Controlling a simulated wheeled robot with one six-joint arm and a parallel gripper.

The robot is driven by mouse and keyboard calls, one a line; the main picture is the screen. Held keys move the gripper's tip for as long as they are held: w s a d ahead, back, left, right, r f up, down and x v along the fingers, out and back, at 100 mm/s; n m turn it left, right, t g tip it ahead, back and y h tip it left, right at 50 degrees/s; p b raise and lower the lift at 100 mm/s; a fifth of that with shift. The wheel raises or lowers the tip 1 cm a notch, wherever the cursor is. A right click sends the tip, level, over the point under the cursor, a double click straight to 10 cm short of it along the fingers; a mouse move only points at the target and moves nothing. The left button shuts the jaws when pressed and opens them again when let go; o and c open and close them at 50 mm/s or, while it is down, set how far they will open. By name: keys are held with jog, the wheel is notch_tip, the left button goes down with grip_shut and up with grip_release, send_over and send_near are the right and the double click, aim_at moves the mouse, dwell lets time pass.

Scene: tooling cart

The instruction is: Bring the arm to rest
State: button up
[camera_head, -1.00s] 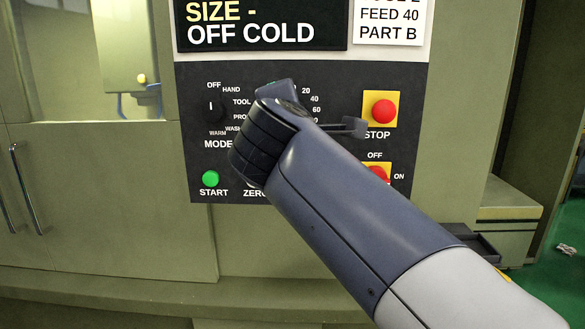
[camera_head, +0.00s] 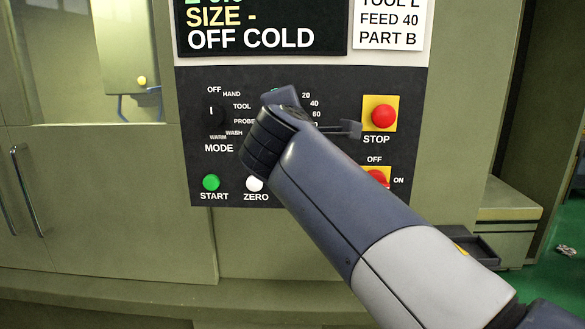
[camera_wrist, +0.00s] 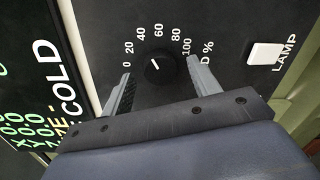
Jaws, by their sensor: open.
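My gripper (camera_wrist: 160,78) is open and empty in the wrist view, one finger on each side of a black dial (camera_wrist: 157,66) with a white pointer and a 0 to 100 scale. The fingertips face the panel; I cannot tell their exact distance from it. In the head view, my arm reaches up from the lower right across the control panel (camera_head: 225,165).
The panel carries a mode switch (camera_head: 212,111), a green start button (camera_head: 211,183), a white zero button (camera_head: 254,184), a red stop button (camera_head: 382,115) and a red off/on switch (camera_head: 378,177). A white lamp switch (camera_wrist: 265,55) is beside the dial. A dark tray (camera_head: 477,247) lies at right.

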jog(key=s+a+n+p, duration=0.1)
jog(key=s+n+p, duration=0.4)
jog(key=s+n, duration=0.4)
jog(key=n, duration=0.2)
jog(key=shift+s+n+t+h, duration=0.3)
jog(key=shift+s, duration=0.05)
jog(key=shift+p, duration=0.3)
